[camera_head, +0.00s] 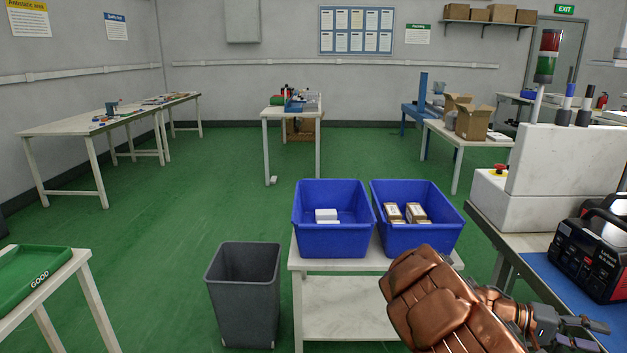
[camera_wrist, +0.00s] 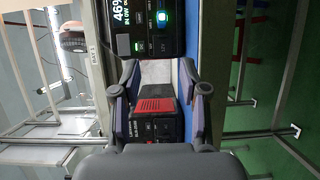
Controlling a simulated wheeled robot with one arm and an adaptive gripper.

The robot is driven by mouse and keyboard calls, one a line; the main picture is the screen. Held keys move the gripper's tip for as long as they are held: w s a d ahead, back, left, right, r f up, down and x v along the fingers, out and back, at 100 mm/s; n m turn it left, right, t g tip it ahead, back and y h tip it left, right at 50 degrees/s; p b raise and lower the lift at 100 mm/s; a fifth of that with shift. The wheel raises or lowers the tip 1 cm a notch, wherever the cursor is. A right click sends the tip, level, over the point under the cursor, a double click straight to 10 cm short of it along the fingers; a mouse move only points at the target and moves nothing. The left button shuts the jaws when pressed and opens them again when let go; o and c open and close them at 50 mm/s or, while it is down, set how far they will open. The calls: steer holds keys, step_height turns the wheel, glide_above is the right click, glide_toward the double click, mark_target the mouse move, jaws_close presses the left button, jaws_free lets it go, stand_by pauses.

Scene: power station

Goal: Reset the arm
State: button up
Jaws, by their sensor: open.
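My arm reaches out at the lower right of the head view, and my gripper (camera_head: 590,331) is at its end, pointing right beside the right-hand bench. In the wrist view my gripper (camera_wrist: 161,88) is open, its two fingers apart. A black device with a red panel (camera_wrist: 157,105) shows between and beyond the fingers; I cannot tell whether they touch it. A black and red power unit (camera_head: 598,250) with a handle stands on the blue mat (camera_head: 565,275) of that bench. A lit display with a green button (camera_wrist: 150,22) is at the top of the wrist view.
Two blue bins, one with white boxes (camera_head: 333,245) and one with brown boxes (camera_head: 417,246), stand on a small white table (camera_head: 345,300). A grey waste bin (camera_head: 243,300) is left of it. A green tray (camera_head: 35,275) lies far left. Green floor is open behind.

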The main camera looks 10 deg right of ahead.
steer(key=s+a+r+m+y, duration=0.1)
steer(key=s+a+r+y, duration=0.15)
steer(key=a, duration=0.35)
steer(key=s+a+r+m+y, duration=0.1)
steer(key=s+a+r+y, duration=0.15)
steer(key=s+a, duration=0.2)
steer(key=s+a+f+n+t+y, duration=0.2)
steer(key=a+n+y, duration=0.1)
steer(key=a, duration=0.9)
steer(key=s+a+f+n+t+y, duration=0.2)
steer(key=a+n+t+y, duration=0.1)
steer(key=a, duration=0.8)
steer(key=s+a+f+n+t+y, duration=0.2)
steer(key=a+n+y, duration=0.1)
steer(key=a, duration=0.9)
step_height(320, 180, up, 19)
steer(key=t+p, duration=0.1)
steer(key=p, duration=1.6)
steer(key=shift+y+p, duration=0.3)
